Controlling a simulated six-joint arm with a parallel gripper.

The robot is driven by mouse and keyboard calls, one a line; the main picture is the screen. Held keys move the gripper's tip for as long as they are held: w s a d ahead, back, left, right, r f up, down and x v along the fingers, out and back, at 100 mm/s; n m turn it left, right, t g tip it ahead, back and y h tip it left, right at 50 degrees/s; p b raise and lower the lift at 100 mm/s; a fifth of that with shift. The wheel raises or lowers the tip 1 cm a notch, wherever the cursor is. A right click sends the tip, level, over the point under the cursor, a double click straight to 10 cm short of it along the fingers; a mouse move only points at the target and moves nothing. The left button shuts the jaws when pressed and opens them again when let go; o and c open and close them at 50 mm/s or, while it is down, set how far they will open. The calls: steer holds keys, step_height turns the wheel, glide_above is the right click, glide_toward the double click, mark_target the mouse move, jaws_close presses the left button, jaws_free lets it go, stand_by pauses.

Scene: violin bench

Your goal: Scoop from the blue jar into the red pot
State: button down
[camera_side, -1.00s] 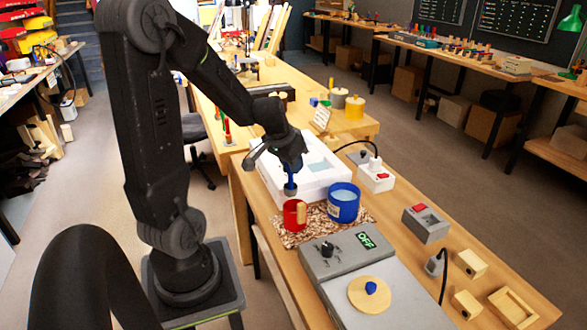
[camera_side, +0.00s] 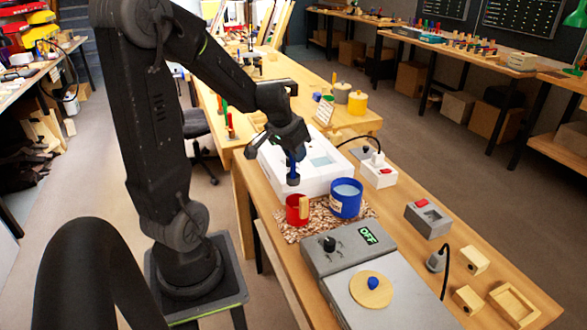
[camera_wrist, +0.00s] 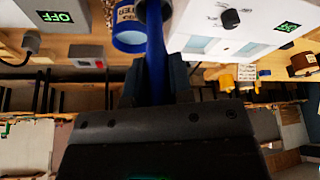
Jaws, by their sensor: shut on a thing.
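My gripper (camera_side: 291,143) is shut on the blue handle of a scoop (camera_side: 293,178), which hangs roughly upright with its cup end low. The handle also shows between the fingers in the wrist view (camera_wrist: 155,55). The cup end appears just above the red pot (camera_side: 294,213), apart from its rim. What the cup holds cannot be seen. The red pot has a light wooden handle and stands on a speckled mat. The blue jar (camera_side: 346,207), with pale blue contents and a label, stands just right of it; part of it shows in the wrist view (camera_wrist: 130,40).
A white box-shaped device (camera_side: 275,165) lies behind the pot and jar. A grey hotplate unit (camera_side: 335,258) showing OFF is in front, with a wooden disc (camera_side: 357,292) on it. A grey red-switch box (camera_side: 428,222) and white socket (camera_side: 379,173) stand at right.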

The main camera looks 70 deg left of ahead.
steer(key=w+d+r, duration=0.2)
steer(key=w, duration=1.4)
step_height(320, 180, down, 13)
steer(key=shift+a, duration=0.25)
steer(key=shift+r, duration=0.1)
stand_by(0.6)
step_height(320, 180, up, 14)
steer(key=shift+f, duration=0.2)
stand_by(0.9)
stand_by(0.4)
